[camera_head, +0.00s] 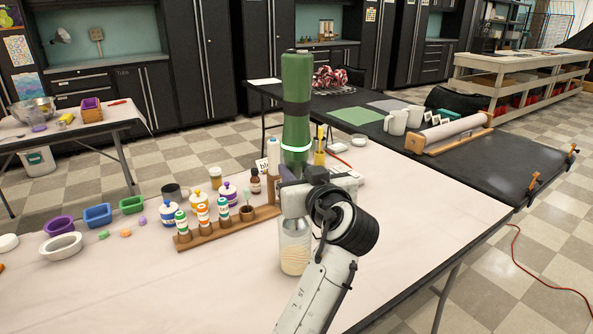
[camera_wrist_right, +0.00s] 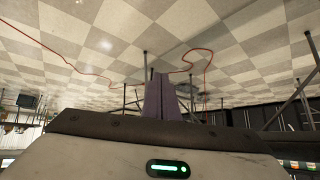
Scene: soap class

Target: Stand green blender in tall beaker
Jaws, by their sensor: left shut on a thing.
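The green blender (camera_head: 296,95) stands upright in the head view, with a black band and a light ring near its lower end. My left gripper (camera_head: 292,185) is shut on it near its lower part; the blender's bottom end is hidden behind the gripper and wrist. The tall clear beaker (camera_head: 293,250) stands on the table directly below, with pale contents at its bottom. The gripper covers its rim, so I cannot tell whether the blender's tip is inside. My right gripper (camera_wrist_right: 162,95) shows in its wrist view with its fingers together and nothing between them.
A wooden rack (camera_head: 205,237) with several small bottles stands just left of the beaker. A brown bottle (camera_head: 255,182), a yellow-handled holder (camera_head: 319,150) and a white device (camera_head: 345,178) are behind. The pale table (camera_head: 420,215) is clear to the right.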

